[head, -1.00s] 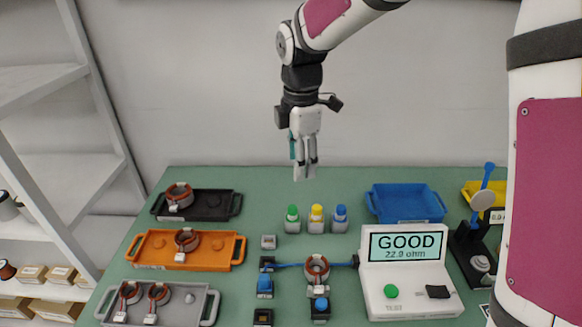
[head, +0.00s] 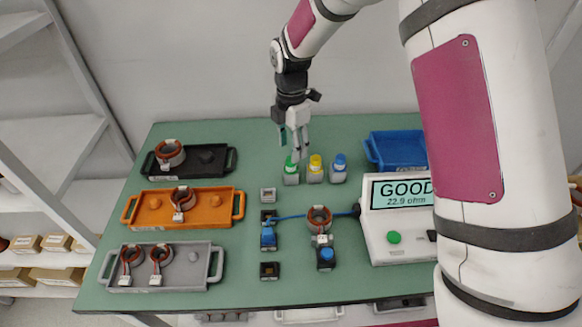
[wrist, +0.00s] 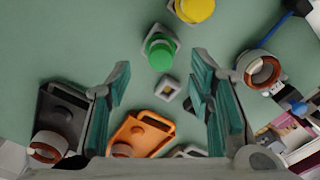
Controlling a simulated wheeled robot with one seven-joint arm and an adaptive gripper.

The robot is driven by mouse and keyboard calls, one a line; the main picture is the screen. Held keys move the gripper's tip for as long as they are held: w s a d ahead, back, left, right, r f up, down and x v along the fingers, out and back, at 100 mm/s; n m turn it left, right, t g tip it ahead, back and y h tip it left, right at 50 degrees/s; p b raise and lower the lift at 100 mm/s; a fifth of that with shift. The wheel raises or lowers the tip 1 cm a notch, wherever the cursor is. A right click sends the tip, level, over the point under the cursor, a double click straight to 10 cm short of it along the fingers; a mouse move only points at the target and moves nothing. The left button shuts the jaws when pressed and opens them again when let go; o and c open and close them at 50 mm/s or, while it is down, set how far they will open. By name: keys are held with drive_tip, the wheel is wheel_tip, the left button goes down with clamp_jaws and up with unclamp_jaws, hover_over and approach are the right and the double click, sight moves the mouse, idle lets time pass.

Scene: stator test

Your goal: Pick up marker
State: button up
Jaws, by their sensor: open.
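Three short markers with grey bodies stand upright in a row at the back of the green table: a green-capped marker (head: 291,174), a yellow-capped marker (head: 315,169) and a blue-capped marker (head: 339,169). My gripper (head: 298,151) is open and empty, pointing down just above the green-capped one and partly overlapping it in the head view. In the wrist view, the green-capped marker (wrist: 159,50) shows between and beyond my open fingertips (wrist: 162,72). The yellow-capped marker (wrist: 196,8) is at the top edge there. The blue one is not seen in the wrist view.
Black (head: 211,147), orange (head: 153,216) and grey (head: 205,248) trays with copper-wound stators are on the left. A blue tray (head: 378,165) stands right of the markers. A tester (head: 405,222) reading "GOOD" is in front of it. Small fixtures and a stator (head: 319,218) occupy the middle.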

sight(290, 159)
drive_tip(key=shift+s+a+f+p, duration=0.1)
drive_tip(key=shift+f+p, duration=0.4)
drive_tip(key=shift+f, duration=2.1)
clamp_jaws()
